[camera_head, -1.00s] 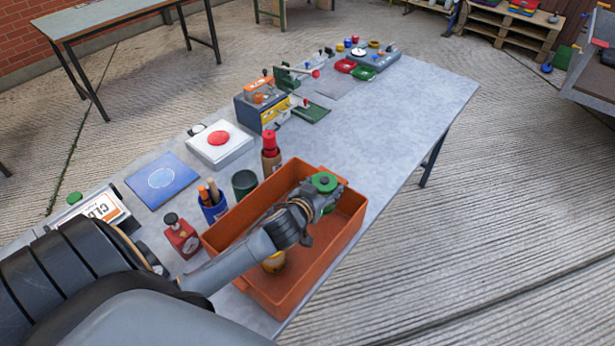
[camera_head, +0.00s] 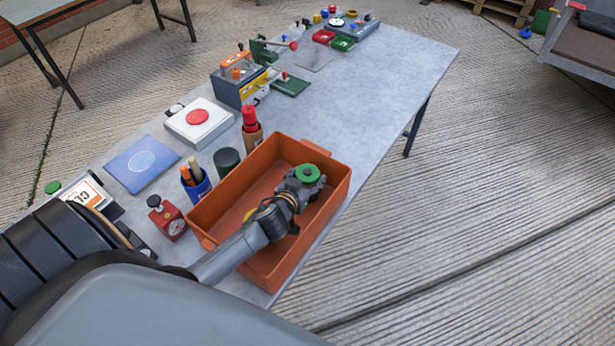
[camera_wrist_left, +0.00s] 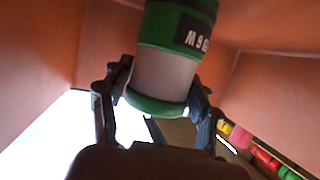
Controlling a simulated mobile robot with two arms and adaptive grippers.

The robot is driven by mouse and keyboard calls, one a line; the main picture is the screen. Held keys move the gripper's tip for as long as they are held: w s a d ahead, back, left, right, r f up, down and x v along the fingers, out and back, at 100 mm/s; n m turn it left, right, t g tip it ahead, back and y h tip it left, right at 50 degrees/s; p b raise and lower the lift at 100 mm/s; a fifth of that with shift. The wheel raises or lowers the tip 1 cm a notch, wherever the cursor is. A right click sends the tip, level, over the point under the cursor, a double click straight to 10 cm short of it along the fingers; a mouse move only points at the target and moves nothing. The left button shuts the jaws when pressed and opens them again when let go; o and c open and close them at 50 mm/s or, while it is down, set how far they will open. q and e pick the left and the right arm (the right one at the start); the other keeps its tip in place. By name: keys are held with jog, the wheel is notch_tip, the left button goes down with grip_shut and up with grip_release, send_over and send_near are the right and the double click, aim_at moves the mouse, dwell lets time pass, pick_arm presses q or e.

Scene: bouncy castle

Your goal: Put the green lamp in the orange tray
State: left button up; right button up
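The green lamp (camera_head: 307,173) is at the tip of my left gripper (camera_head: 303,186), over the far right part of the orange tray (camera_head: 225,196). In the left wrist view the lamp (camera_wrist_left: 165,70) has a pale middle between green ends. Both fingers of the left gripper (camera_wrist_left: 160,95) press against its sides, so the gripper is shut on it. The tray walls (camera_wrist_left: 38,45) surround the lamp in that view. Whether the lamp touches the tray floor is hidden. My right gripper is not in view.
A yellow item (camera_head: 250,214) inside the tray is mostly hidden by my arm. Left of the tray stand a red-topped bottle (camera_head: 250,122), a dark green cup (camera_head: 227,161), a blue holder (camera_head: 196,186) and a red timer (camera_head: 168,220). The table's far right part is clear.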

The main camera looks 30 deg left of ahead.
pick_arm(q)
jog(key=shift+o, duration=1.3)
jog(key=shift+r, duration=0.1)
jog(key=shift+s+r, duration=0.1)
jog(key=shift+r, duration=0.05)
jog(key=v, duration=0.7)
jog(key=shift+b, duration=0.45)
jog(key=shift+s, duration=0.1)
